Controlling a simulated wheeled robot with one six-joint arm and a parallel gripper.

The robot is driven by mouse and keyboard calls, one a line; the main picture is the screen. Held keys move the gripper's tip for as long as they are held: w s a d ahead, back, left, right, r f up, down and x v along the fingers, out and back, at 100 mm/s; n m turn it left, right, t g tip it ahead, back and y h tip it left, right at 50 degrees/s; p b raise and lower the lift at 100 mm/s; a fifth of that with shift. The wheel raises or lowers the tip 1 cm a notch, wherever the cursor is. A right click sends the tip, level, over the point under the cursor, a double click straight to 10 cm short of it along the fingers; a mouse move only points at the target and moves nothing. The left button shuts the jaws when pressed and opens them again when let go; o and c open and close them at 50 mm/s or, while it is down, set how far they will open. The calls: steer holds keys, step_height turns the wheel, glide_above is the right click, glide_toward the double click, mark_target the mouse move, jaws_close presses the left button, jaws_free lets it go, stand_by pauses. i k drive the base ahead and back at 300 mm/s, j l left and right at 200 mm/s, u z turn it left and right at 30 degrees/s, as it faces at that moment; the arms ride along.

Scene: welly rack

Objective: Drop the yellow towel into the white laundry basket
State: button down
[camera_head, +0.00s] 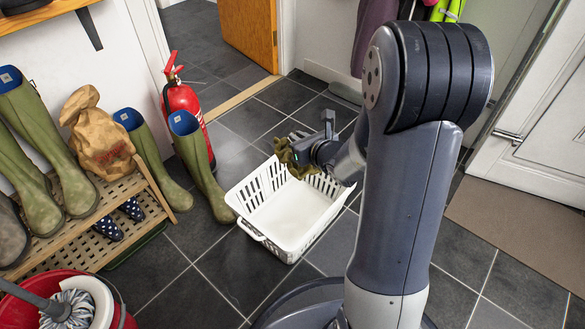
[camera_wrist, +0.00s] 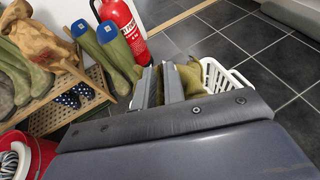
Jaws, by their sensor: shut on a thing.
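The yellow towel (camera_head: 293,156) looks dull olive-yellow and bunched, and it hangs from my gripper (camera_head: 304,148). My gripper is shut on it above the far edge of the white laundry basket (camera_head: 248,230). The basket stands on the floor, with slatted sides, and the visible part of its inside is empty. In the wrist view the towel (camera_wrist: 187,77) shows behind and beside my gripper's fingers (camera_wrist: 166,82), with the basket (camera_wrist: 222,80) just to the right. My arm hides part of the basket's right side.
Green wellies (camera_head: 198,165) and a red fire extinguisher (camera_head: 182,98) stand left of the basket. A wooden rack (camera_head: 156,190) holds boots and a brown paper bag (camera_head: 98,135). A red bucket (camera_head: 118,315) is at the lower left. Dark tiled floor is clear around the basket's front.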

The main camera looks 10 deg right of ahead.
mark_target(297, 214)
steer(key=i+l+u, duration=0.1)
steer(key=i+l, duration=0.15)
steer(key=l, duration=0.15)
steer(key=i+l+u, duration=0.15)
steer(key=u, duration=0.35)
steer(key=l+u, duration=0.15)
steer(key=u, duration=0.2)
steer(key=l+u, duration=0.1)
steer(key=u, duration=0.3)
